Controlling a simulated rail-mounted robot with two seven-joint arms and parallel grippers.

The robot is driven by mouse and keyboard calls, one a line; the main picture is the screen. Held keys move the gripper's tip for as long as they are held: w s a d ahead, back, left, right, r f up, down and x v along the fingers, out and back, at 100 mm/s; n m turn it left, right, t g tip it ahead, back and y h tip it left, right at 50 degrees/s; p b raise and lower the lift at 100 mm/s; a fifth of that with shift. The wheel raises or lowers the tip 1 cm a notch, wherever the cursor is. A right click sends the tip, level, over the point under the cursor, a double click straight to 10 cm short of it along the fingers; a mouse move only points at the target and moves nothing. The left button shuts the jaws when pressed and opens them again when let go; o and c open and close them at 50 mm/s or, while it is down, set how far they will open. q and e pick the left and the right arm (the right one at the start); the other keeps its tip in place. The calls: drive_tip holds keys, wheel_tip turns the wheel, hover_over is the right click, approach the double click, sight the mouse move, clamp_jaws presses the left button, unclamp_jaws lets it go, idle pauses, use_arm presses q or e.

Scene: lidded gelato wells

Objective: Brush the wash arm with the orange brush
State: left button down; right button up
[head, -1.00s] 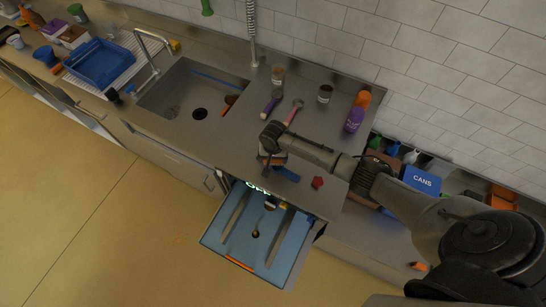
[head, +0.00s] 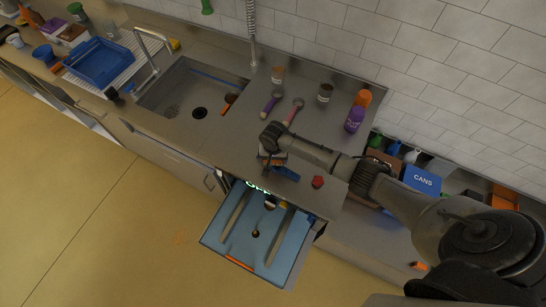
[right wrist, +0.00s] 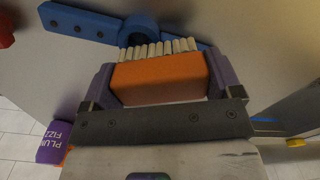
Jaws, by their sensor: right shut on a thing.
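The orange brush (right wrist: 160,78) is clamped between the two purple fingers of my right gripper (right wrist: 163,76). Its pale bristles point away from the palm, toward the blue wash arm (right wrist: 85,24). The wash arm has a row of dark holes and a round hub, and the bristles overlap the hub's lower edge in the right wrist view. I cannot tell if they touch. In the head view, my right gripper (head: 271,157) is over the counter near its front edge, hiding most of the brush and part of the wash arm (head: 286,173). My left gripper is out of view.
An open blue-lined machine (head: 225,240) juts out below the counter edge. A red knob-like thing (head: 317,181) lies right of the wash arm. The sink (head: 185,95) is to the left.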

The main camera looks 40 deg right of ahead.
drive_tip(key=shift+w+f, duration=0.1)
drive_tip(key=shift+f, duration=0.35)
drive_tip(key=shift+w+a+r+b, duration=0.1)
drive_tip(key=shift+w+a+b, duration=0.2)
drive_tip(key=shift+w+b, duration=0.45)
drive_tip(key=shift+w+a+b, duration=0.25)
drive_tip(key=shift+w+b, duration=0.05)
drive_tip(key=shift+w, duration=0.75)
drive_tip(key=shift+p, duration=0.35)
drive_tip(key=shift+s+d+p, duration=0.15)
drive_tip(key=shift+s+p, duration=0.35)
drive_tip(key=shift+p, duration=0.2)
drive_tip(key=shift+s+d+p, duration=0.2)
drive_tip(key=shift+s+p, duration=0.4)
drive_tip(key=shift+s+d+p, duration=0.2)
drive_tip(key=shift+s+p, duration=0.35)
drive_tip(key=shift+p, duration=0.05)
drive_tip(key=shift+s+d+f, duration=0.1)
drive_tip(key=shift+s+f, duration=0.2)
drive_tip(key=shift+f, duration=0.1)
